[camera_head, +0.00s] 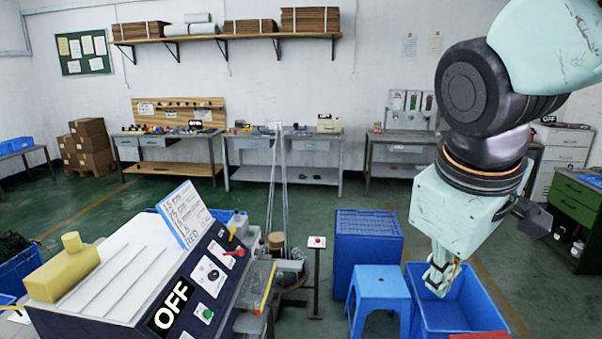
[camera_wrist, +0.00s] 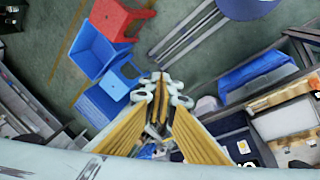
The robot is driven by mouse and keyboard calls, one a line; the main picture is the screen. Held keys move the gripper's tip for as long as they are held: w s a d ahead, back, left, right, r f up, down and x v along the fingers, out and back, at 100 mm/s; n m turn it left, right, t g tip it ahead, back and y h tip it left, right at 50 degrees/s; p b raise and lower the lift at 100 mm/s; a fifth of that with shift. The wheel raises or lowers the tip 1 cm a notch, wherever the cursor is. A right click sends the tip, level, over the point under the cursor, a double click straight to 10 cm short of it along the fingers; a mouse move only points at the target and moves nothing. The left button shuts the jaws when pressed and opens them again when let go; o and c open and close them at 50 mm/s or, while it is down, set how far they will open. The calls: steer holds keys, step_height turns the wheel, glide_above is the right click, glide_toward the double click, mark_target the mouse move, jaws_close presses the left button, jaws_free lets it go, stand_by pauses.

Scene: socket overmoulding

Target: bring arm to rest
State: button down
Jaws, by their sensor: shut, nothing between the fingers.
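My gripper (camera_head: 440,277) hangs from my arm at the right of the head view, pointing down over an open blue bin. Its fingers are shut with nothing between them. In the wrist view my gripper (camera_wrist: 162,82) shows its yellow-sided fingers meeting at the tips, empty. My arm stands bent at the right of the head view, its upper link leaving the picture at the top. Whether the fingers reach below the bin's rim cannot be told.
The open blue bin (camera_head: 474,305) is below my gripper. A blue stool (camera_head: 379,290) and blue crate (camera_head: 368,242) stand left of it. The machine console (camera_head: 120,272) with an OFF sign is at front left. Workbenches (camera_head: 283,143) line the back wall. Green floor lies between.

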steer(key=s+a+f+m+y+b, duration=0.1)
steer(key=s+m, duration=0.5)
steer(key=s, duration=0.9)
steer(key=shift+s+a+f+m+y+b, duration=0.35)
steer(key=shift+f+b, duration=0.35)
steer(key=shift+b, duration=0.7)
